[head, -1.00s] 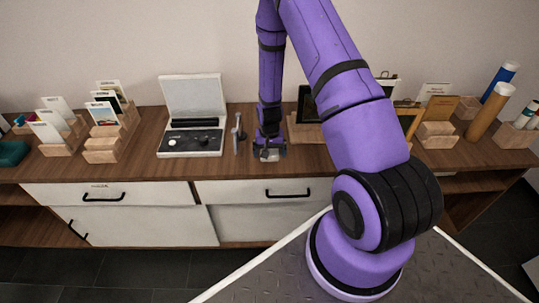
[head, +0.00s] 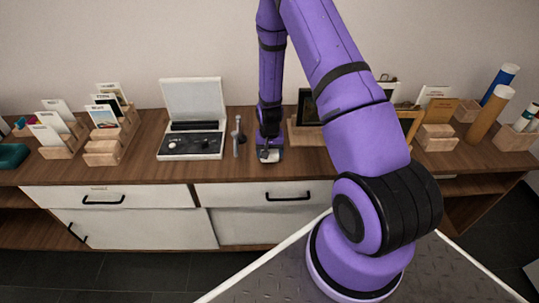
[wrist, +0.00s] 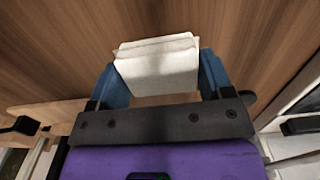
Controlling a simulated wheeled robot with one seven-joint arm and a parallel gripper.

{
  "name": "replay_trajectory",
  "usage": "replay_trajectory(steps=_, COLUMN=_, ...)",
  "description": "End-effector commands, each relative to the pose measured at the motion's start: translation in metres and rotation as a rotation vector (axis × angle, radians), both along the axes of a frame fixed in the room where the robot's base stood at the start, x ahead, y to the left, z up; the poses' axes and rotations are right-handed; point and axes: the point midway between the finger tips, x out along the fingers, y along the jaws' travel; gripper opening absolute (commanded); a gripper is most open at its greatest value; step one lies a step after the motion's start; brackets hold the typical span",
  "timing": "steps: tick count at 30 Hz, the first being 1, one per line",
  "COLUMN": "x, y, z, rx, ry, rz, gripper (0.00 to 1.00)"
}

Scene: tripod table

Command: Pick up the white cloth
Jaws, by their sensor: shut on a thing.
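The white cloth (wrist: 157,66) is a small folded pad, seen between the two blue fingers of my gripper (wrist: 162,78) in the wrist view. The fingers stand at its left and right sides and are shut on it. In the head view, my gripper (head: 269,152) points down at the wooden top, near its front edge, with a bit of the white cloth (head: 270,158) showing below it. Whether the cloth touches the wood or hangs just above it, I cannot tell.
A white open-lidded case (head: 192,140) and a grey upright tool (head: 238,136) stand left of my gripper on the wooden sideboard (head: 139,160). A dark framed picture (head: 308,106) on a wooden stand is close on the right. Card holders (head: 103,145) stand farther left.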

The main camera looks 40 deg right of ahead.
Motion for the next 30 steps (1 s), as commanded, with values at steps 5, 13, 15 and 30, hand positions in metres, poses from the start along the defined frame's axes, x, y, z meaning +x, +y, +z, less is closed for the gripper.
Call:
replay_trajectory(steps=5, x=0.001, y=0.000, z=0.022, rx=-0.001, ry=-0.004, rz=0.000, gripper=0.51)
replay_trajectory(steps=13, x=-0.058, y=0.008, z=0.029, rx=0.002, ry=0.002, rz=-0.001, gripper=0.51)
replay_trajectory(steps=15, x=-0.076, y=0.011, z=0.030, rx=0.002, ry=0.002, rz=-0.001, gripper=0.51)
replay_trajectory(steps=30, x=-0.155, y=0.022, z=0.038, rx=0.001, ry=0.001, rz=0.000, gripper=0.51)
